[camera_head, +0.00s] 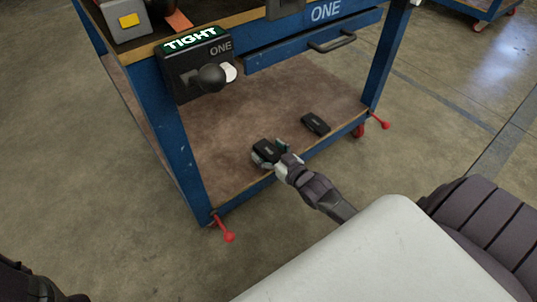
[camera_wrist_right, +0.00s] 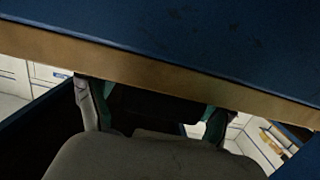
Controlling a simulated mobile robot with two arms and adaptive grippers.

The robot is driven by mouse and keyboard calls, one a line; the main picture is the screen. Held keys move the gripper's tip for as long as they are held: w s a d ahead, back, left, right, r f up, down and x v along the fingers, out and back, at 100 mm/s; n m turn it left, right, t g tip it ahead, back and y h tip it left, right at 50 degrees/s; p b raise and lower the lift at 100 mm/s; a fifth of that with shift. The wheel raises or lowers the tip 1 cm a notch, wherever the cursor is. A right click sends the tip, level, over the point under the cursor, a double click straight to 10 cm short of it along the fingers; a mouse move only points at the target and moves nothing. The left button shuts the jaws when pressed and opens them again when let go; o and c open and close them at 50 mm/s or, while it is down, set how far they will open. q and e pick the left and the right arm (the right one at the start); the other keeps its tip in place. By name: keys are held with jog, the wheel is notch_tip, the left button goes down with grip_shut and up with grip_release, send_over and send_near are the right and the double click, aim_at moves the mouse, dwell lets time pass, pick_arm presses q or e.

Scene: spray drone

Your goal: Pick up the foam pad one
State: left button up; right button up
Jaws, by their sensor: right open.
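Two small dark pads lie on the lower shelf of the blue workbench in the head view. The nearer pad (camera_head: 267,147) is at my right gripper, and the other pad (camera_head: 315,123) lies farther right. Small light labels on them are too small to read, so I cannot tell which is one. My right gripper (camera_head: 270,154) is open, with its fingers on either side of the nearer pad. In the right wrist view a dark shape (camera_wrist_right: 150,106) shows between the spread fingers (camera_wrist_right: 152,112); contact is unclear. My left gripper is out of view.
The lower shelf (camera_head: 215,130) is otherwise bare. A box labelled TIGHT (camera_head: 195,63) with a black knob hangs at the front. Red feet (camera_head: 226,233) stick out at the corners.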

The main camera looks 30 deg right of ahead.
jog(key=c, duration=0.8)
jog(key=shift+r, duration=0.15)
